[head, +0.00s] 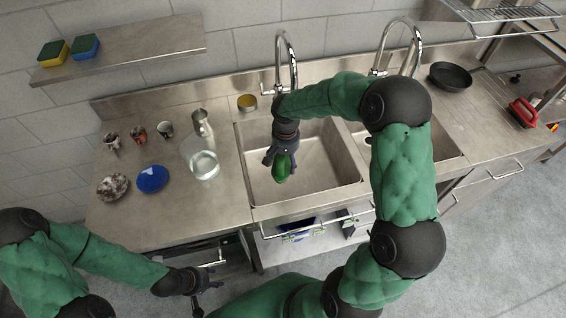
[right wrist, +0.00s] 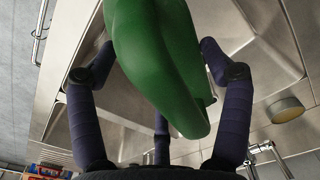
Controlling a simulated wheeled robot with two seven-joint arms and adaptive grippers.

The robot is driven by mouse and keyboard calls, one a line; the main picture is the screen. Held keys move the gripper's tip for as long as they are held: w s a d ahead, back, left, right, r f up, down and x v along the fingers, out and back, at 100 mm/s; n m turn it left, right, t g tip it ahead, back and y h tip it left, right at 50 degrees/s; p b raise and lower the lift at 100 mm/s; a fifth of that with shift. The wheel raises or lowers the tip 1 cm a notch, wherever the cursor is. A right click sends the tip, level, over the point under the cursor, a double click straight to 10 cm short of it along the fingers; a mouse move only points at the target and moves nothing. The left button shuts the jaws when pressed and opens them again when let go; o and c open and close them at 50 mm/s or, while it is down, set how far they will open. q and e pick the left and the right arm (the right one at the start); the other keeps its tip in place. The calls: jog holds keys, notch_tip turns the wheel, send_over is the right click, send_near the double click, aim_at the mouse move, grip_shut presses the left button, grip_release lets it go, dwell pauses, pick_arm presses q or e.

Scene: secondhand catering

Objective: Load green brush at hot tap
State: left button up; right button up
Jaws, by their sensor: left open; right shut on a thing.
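My right gripper (head: 276,152) is shut on the green brush (head: 282,167) and holds it over the left sink basin (head: 325,160). In the right wrist view the smooth green brush (right wrist: 160,60) fills the space between the dark fingers of my right gripper (right wrist: 158,58). Its bristles do not show clearly. One curved chrome tap (head: 292,62) stands behind the left basin and another tap (head: 416,48) behind the right one. I cannot tell which is hot. My left gripper (head: 203,283) is open and empty in front of the counter, low at a handle.
Left of the sink stand a glass jug (head: 203,165), a metal pitcher (head: 201,122), several dirty cups (head: 138,134), a blue bowl (head: 152,179) and a soiled plate (head: 112,187). A yellow-topped tin (head: 247,102) sits behind the basin. A black pan (head: 450,76) is at right.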

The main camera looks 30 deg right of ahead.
aim_at(282, 161)
jog(key=w+d+f, duration=0.1)
jog(key=w+d, duration=0.5)
jog(key=d, duration=0.1)
jog(key=shift+w+f, duration=0.2)
jog(key=shift+f, duration=0.2)
dwell(0.3)
dwell(0.4)
jog(key=shift+s+a+b, duration=0.65)
jog(key=shift+s+a, duration=2.1)
jog(key=shift+a, duration=0.15)
jog(key=shift+s+a+r, duration=0.25)
jog(key=shift+a+r, duration=0.15)
jog(key=shift+r, duration=0.1)
jog(key=shift+s+a+r+p, duration=0.95)
jog(key=shift+s+a+r, duration=0.45)
jog(key=shift+a+r, duration=0.05)
